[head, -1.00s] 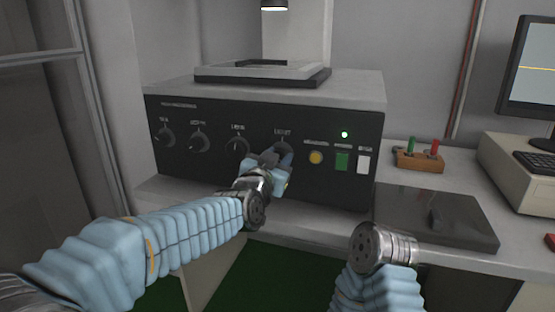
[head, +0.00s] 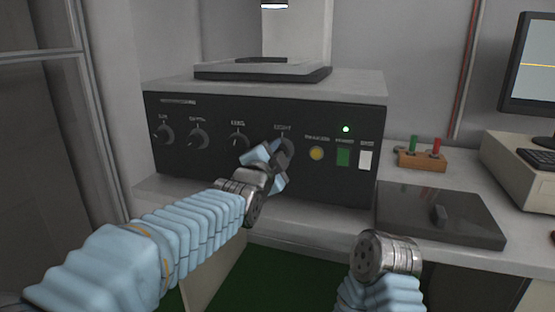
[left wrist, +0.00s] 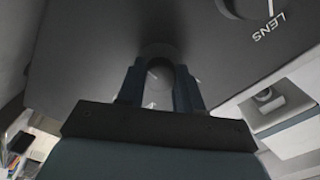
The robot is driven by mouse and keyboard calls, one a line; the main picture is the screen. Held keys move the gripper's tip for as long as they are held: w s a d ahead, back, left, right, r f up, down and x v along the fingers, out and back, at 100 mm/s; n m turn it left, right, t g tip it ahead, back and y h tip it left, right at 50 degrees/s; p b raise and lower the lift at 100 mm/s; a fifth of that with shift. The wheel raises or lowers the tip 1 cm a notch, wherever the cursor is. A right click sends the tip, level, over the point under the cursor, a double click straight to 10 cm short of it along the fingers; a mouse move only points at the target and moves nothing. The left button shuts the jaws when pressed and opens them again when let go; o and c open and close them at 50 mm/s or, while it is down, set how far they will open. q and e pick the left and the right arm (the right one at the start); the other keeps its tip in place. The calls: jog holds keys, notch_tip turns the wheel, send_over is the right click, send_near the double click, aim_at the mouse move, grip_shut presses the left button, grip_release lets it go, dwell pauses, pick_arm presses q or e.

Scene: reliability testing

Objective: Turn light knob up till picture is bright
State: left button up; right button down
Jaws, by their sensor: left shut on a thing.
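The light knob (head: 288,147) is the rightmost of the dark round knobs on the black front panel (head: 230,175), under a label that reads LIGHT. My left gripper (head: 278,152) is at this knob, with its fingers shut on it. The gripper hides part of the knob in the head view. In the left wrist view the knob (left wrist: 160,73) sits between the two fingers (left wrist: 160,90).
The lens knob (head: 238,142) is just left of the gripper. Right of it are a yellow button (head: 316,154), a green switch (head: 343,157), a white switch (head: 365,160) and a lit green lamp (head: 346,129). A dark plate (head: 460,222) lies on the counter.

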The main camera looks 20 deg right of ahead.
pick_arm(q)
jog(key=shift+f+m, duration=0.25)
jog(key=shift+m, duration=0.15)
jog(key=o, duration=1)
jog(key=shift+r, duration=0.15)
jog(key=shift+o, duration=0.2)
jog(key=shift+s, duration=0.1)
jog(key=b+v, duration=0.1)
jog(key=v, duration=1.2)
jog(key=shift+s+a, duration=0.25)
